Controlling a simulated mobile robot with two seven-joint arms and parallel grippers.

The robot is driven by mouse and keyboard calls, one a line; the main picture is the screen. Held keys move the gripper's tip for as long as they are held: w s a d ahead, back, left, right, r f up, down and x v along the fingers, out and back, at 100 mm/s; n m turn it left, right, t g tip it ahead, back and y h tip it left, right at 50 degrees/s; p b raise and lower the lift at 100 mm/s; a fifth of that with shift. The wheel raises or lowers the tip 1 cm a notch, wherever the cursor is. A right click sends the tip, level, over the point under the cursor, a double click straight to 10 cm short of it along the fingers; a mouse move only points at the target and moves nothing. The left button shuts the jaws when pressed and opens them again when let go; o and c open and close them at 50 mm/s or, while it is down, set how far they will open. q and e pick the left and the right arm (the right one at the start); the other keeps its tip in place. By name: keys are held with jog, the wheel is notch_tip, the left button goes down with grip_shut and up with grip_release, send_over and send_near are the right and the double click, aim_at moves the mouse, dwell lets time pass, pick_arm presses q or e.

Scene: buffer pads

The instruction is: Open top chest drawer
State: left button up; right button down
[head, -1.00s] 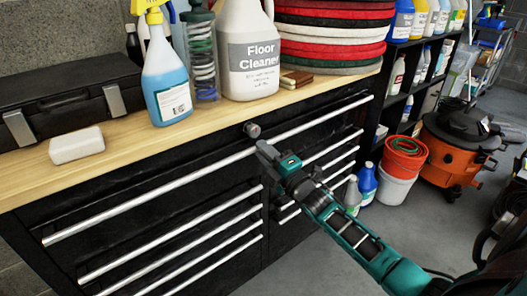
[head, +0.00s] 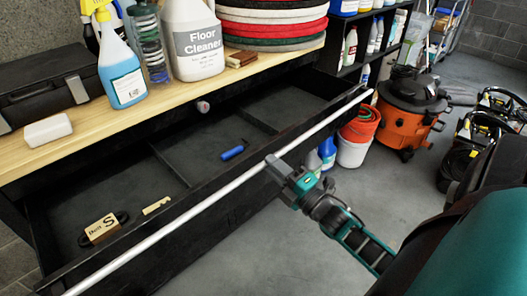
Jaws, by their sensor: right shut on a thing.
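The top chest drawer (head: 182,168) is pulled out from the black chest, and its inside shows in the head view. A long silver handle bar (head: 215,195) runs along its front edge. My right gripper (head: 274,165) is shut on this handle bar, right of its middle. Inside the drawer lie a blue cylindrical item (head: 232,153), a tan box-like item (head: 101,228) with a dark loop, and a small pale piece (head: 156,205). The lower drawers are mostly hidden beneath the open one. My left gripper is not in view.
The wooden worktop (head: 170,118) holds a white block (head: 48,130), a spray bottle (head: 122,65), a floor cleaner jug (head: 196,40) and stacked pads (head: 270,30). Buckets (head: 357,135) and an orange vacuum (head: 405,115) stand on the floor at right. Grey floor in front is clear.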

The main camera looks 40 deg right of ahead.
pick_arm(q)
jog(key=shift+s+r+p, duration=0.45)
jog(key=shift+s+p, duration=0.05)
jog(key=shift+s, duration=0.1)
pick_arm(e)
jog(key=shift+r+v, duration=0.25)
jog(key=shift+v, duration=0.95)
jog(key=shift+r+v, duration=0.2)
jog(key=shift+v, duration=1)
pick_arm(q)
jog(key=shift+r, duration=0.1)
pick_arm(e)
jog(key=shift+s, duration=0.1)
jog(key=c, duration=1.4)
grip_release()
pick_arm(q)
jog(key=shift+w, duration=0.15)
pick_arm(e)
jog(key=shift+o, duration=0.2)
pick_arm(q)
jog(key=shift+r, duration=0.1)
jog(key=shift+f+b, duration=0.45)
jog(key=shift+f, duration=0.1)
pick_arm(e)
jog(key=v, duration=1.3)
